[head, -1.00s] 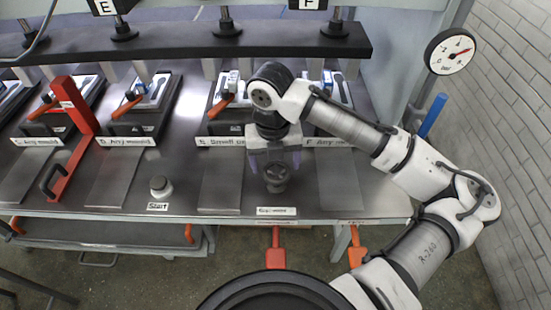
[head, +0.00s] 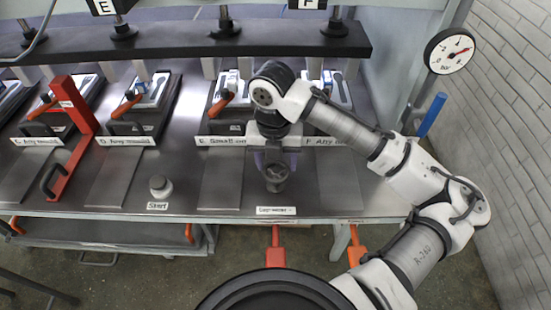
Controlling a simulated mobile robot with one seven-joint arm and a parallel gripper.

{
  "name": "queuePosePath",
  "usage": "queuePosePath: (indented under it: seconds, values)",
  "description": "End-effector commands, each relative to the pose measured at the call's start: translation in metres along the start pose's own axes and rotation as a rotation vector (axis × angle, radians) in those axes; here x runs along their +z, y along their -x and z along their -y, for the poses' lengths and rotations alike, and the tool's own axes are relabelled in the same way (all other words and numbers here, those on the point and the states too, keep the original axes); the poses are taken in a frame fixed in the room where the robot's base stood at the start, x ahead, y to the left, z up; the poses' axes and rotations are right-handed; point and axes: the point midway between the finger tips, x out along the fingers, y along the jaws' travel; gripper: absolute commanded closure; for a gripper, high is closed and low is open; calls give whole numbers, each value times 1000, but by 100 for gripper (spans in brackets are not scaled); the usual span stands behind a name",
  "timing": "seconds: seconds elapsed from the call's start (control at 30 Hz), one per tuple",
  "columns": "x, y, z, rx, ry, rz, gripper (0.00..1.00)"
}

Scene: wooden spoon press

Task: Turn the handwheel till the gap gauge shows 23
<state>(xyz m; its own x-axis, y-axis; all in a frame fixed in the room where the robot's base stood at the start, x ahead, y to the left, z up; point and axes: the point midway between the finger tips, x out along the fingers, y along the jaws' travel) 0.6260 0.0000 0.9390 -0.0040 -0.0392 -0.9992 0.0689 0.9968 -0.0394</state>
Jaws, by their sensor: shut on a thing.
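A small dark handwheel (head: 276,184) stands near the front edge of the steel table, right of centre. My gripper (head: 275,166) points down over it from behind, its fingers on either side, shut on the handwheel. The fingers and hand hide part of the wheel. A small white label (head: 276,211) lies in front of it; its text is too small to read surely. No gauge that I can make out as the gap gauge shows; the round dial (head: 451,51) at the upper right is marked bar.
Several moulds with orange handles stand along the back under a dark press beam (head: 180,42). A red bracket (head: 80,140) rises at the left. A start button (head: 160,187) sits left of the handwheel. A brick wall (head: 510,140) bounds the right.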

Motion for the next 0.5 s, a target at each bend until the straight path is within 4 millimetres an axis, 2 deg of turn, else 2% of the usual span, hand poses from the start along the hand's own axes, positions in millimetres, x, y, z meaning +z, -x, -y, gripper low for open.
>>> queuePosePath:
  seconds: [0.5]
  values:
    - [-1, 2, 8, 3, -480, -17, 65]
